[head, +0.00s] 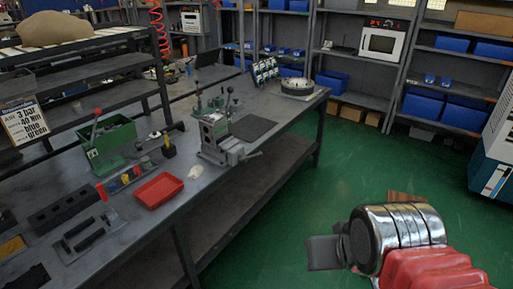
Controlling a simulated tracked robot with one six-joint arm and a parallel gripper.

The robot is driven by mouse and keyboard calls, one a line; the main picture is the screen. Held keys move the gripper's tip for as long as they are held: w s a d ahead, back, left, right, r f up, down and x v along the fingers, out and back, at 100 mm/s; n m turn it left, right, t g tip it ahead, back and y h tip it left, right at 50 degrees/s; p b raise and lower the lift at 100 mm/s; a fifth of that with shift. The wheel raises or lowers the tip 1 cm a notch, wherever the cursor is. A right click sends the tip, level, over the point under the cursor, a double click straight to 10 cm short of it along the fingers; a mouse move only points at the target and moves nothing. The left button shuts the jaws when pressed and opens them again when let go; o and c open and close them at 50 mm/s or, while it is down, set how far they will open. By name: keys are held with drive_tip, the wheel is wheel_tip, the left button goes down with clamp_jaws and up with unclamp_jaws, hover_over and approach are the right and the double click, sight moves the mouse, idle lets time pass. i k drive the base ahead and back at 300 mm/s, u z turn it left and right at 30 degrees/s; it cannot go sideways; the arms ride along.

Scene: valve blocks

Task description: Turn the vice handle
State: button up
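The grey vice (217,138) is fixed to the workbench near its front edge, in the middle of the head view. Its handle (250,156) looks like a small grey bar at the lower right of the vice, near the bench edge. My arm is at the lower right, over the green floor, with a chrome link and a red section. A dark grey part at its left end appears to be my gripper (325,252). It is clear of the bench, to the right of and below the vice in the picture. Its fingers cannot be made out.
The grey workbench (205,185) runs diagonally. On it are a green box (108,145) with a lever, a red tray (158,189), a dark mat (252,128) and a round metal part (297,87). Shelves with blue bins (425,103) stand behind. Green floor is open right of the bench.

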sight(242, 157)
drive_tip(key=u, duration=0.25)
drive_tip(key=i, duration=0.75)
drive_tip(key=u, duration=0.9)
drive_tip(key=i, duration=0.6)
drive_tip(key=u, duration=0.4)
